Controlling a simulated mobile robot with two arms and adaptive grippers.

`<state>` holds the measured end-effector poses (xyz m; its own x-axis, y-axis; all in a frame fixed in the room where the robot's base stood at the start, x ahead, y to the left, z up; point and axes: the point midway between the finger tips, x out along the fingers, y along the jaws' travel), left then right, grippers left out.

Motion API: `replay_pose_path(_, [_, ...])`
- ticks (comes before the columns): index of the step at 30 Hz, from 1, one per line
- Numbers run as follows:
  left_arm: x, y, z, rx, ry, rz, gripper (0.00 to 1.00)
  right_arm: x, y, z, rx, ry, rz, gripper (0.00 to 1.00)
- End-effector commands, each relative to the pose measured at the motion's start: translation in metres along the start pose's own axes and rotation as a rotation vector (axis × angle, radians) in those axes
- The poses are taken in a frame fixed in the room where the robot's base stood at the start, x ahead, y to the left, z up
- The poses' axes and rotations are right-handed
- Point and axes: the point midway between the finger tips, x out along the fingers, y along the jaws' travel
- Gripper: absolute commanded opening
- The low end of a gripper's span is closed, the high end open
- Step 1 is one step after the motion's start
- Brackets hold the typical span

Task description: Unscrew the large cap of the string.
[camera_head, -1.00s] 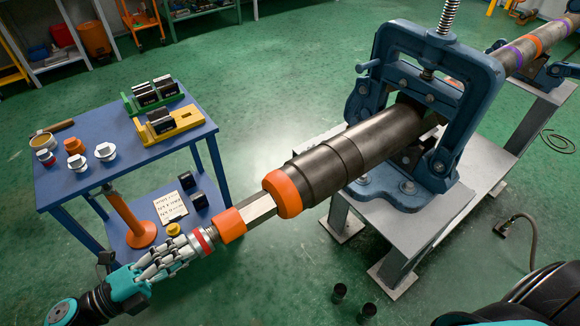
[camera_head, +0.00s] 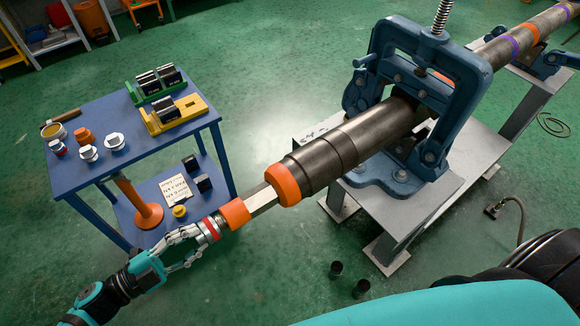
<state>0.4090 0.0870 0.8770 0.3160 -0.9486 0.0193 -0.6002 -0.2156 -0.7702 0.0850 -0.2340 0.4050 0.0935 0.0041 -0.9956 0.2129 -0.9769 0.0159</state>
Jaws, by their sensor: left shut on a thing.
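The string is a dark steel pipe (camera_head: 350,145) clamped in a blue vise (camera_head: 435,75). Its near end carries the large orange cap (camera_head: 283,185), with a steel hex (camera_head: 262,200) sticking out of it. An orange socket (camera_head: 235,213) with a red-banded steel end (camera_head: 210,229) sits in line on the hex. My left gripper (camera_head: 203,236) is shut on this socket tool at its banded end; the fingers partly hide the grip. The cap sits against the pipe end with no gap that I can see. My right gripper is out of view.
A blue table (camera_head: 95,180) at left holds small caps and the green (camera_head: 155,88) and yellow (camera_head: 175,115) holders. Two dark cups (camera_head: 361,288) are on the floor. A grey bench (camera_head: 410,205) carries the vise.

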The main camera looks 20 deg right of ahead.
Motion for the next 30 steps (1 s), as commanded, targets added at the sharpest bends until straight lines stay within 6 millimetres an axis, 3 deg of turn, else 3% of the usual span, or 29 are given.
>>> replay_pose_path(1, [-0.001,0.004,0.003,-0.002,-0.010,0.007,0.00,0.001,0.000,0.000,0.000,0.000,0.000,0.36])
replay_pose_path(2, [-0.001,0.004,0.003,-0.001,-0.010,0.007,0.28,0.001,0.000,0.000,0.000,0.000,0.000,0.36])
replay_pose_path(6, [-0.001,0.003,0.003,0.001,-0.008,0.005,0.44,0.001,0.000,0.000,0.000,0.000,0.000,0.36])
replay_pose_path(14, [-0.001,0.002,0.001,0.002,-0.005,0.003,0.44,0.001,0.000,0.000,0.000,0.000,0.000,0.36])
replay_pose_path(23, [-0.022,0.001,0.002,0.002,-0.005,0.003,0.44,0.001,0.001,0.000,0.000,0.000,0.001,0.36])
replay_pose_path(30, [-0.022,0.000,0.001,0.006,-0.003,0.001,0.44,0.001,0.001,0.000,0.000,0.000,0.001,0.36])
